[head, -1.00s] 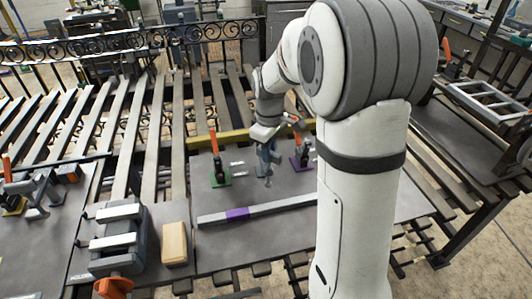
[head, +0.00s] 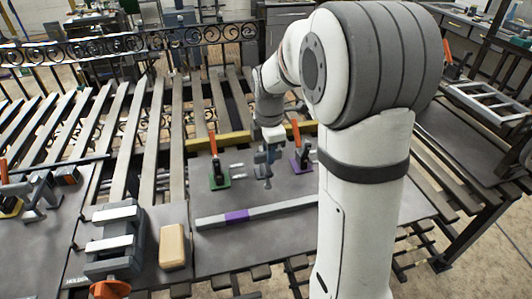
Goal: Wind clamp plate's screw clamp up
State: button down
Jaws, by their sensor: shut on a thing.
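The clamp plate (head: 280,192) is a dark grey plate on the slatted bench, right of centre in the head view. A blue-grey screw clamp (head: 264,172) stands upright near its back, with its upper part hidden by my gripper. My gripper (head: 268,150) points down from above and is shut on the top of the screw clamp; the fingers and handle are too small to separate clearly. A grey bar with a purple band (head: 237,216) lies across the plate in front of the clamp, apart from it.
Toggle clamps with orange handles stand at both sides, one on a green base (head: 219,180), one on purple (head: 302,160). A yellow bar (head: 205,139) runs behind. A grey vise (head: 118,240) and a tan block (head: 173,246) sit front left.

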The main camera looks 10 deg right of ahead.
jog(key=shift+a+f+n, duration=0.15)
jog(key=shift+n, duration=1.15)
jog(key=shift+s, duration=0.1)
jog(key=c, duration=1.4)
grip_release()
jog(key=shift+o, duration=0.2)
jog(key=shift+r, duration=0.2)
notch_tip(320, 180, up, 8)
jog(key=shift+f+b, duration=0.25)
jog(key=shift+b, duration=0.05)
